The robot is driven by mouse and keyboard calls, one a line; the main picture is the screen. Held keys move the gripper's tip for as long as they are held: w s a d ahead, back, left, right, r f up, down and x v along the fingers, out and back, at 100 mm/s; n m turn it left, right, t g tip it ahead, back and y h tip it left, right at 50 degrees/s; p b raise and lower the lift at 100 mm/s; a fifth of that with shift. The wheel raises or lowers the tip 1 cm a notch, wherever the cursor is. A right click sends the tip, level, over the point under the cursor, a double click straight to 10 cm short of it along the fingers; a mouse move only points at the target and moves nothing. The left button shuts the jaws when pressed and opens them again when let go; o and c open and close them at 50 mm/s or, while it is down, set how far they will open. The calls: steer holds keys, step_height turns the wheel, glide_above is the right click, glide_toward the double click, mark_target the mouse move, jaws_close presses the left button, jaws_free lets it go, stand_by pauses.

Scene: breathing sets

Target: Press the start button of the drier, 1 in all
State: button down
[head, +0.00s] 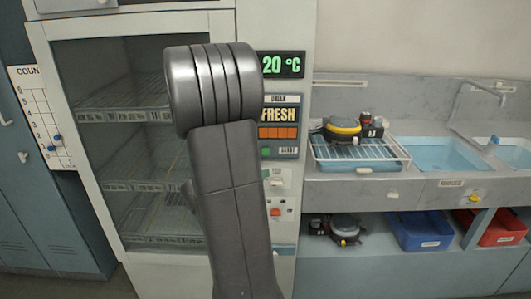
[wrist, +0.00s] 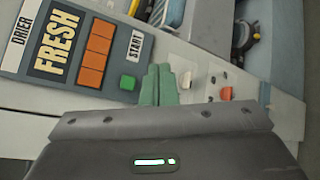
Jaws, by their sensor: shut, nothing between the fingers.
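The drier (head: 300,225) is a tall pale cabinet with a glass door and wire shelves, behind my arm in the head view. Its control panel (head: 279,125) reads DRIER and FRESH, with orange blocks below. The green start button (head: 265,152) sits at the panel's lower left, beside the START label. In the wrist view the same green button (wrist: 128,82) shows just left of my fingers. My gripper (wrist: 158,72) is shut and empty, its green fingertips close to the button in the picture. I cannot tell its distance from the panel. My arm hides the gripper in the head view.
A white switch (wrist: 186,80) and a red-orange knob (wrist: 227,94) lie close to the right of my fingers in the wrist view. A counter with a wire rack (head: 355,149), breathing sets and sinks (head: 445,155) stands right of the drier. Blue lockers stand left.

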steer(key=p, duration=0.2)
glide_toward(269, 154)
steer(key=shift+s+d+x, duration=0.15)
steer(key=shift+x, duration=0.75)
steer(key=shift+s+d+x, duration=0.15)
steer(key=shift+x, duration=0.7)
steer(key=shift+s+d+x, duration=0.15)
steer(key=shift+x, duration=0.75)
steer(key=shift+w+f+b, duration=0.1)
steer(key=shift+f+b, duration=0.05)
steer(key=shift+b, duration=0.15)
steer(key=shift+w, duration=0.3)
steer(key=shift+w+b, duration=0.5)
steer(key=shift+s, duration=0.1)
stand_by(0.4)
steer(key=shift+s+b, duration=0.7)
steer(key=shift+s, duration=0.15)
